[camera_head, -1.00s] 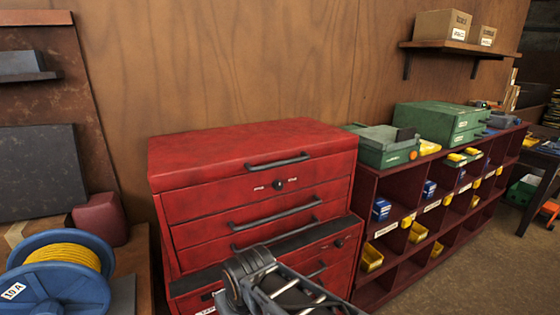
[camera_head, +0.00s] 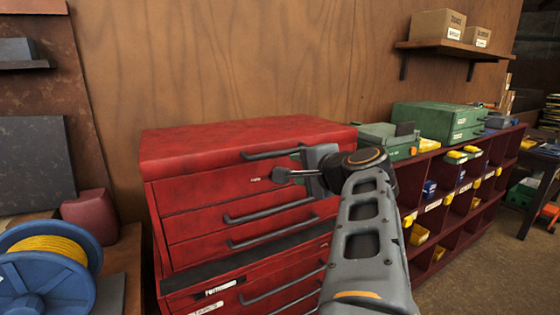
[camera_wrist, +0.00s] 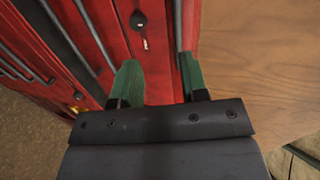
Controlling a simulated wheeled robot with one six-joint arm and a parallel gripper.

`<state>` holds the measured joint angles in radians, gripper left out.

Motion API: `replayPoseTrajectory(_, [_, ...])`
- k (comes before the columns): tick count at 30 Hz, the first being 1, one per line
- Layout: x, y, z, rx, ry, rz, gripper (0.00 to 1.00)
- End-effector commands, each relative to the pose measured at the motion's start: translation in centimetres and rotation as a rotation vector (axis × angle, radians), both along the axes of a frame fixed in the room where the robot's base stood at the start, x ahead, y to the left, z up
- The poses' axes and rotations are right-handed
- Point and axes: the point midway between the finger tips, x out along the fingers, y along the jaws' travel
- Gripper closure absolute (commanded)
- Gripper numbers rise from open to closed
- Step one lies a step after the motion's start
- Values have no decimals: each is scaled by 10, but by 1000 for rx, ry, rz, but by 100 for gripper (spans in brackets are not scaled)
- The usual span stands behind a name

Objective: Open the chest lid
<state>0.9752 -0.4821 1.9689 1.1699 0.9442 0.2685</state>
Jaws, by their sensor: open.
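The red tool chest (camera_head: 205,230) stands against the wood wall. Its lid (camera_head: 235,138) is shut, with a dark bar handle (camera_head: 262,155) along the front edge. My gripper (camera_wrist: 160,80) is open in front of the lid's front face, with two green fingers. The keyhole (camera_wrist: 138,20) shows beyond the left finger.
A red cubby shelf (camera_head: 470,205) with bins and green cases (camera_head: 430,118) adjoins the chest on the right. A blue cable reel (camera_head: 45,270) stands at the lower left. A wall shelf (camera_head: 450,47) holds boxes. The wall above the lid is bare.

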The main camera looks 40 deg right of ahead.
Motion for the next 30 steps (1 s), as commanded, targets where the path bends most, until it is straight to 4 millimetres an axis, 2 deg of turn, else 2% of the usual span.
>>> replayPoseTrajectory(3, [-6,-13,13,27,-59,-45,60])
replayPoseTrajectory(7, [3,-18,17,37,-80,-53,60])
replayPoseTrajectory(21, [87,-28,0,37,-75,-52,60])
replayPoseTrajectory(30, [119,-33,-7,34,-76,-54,60])
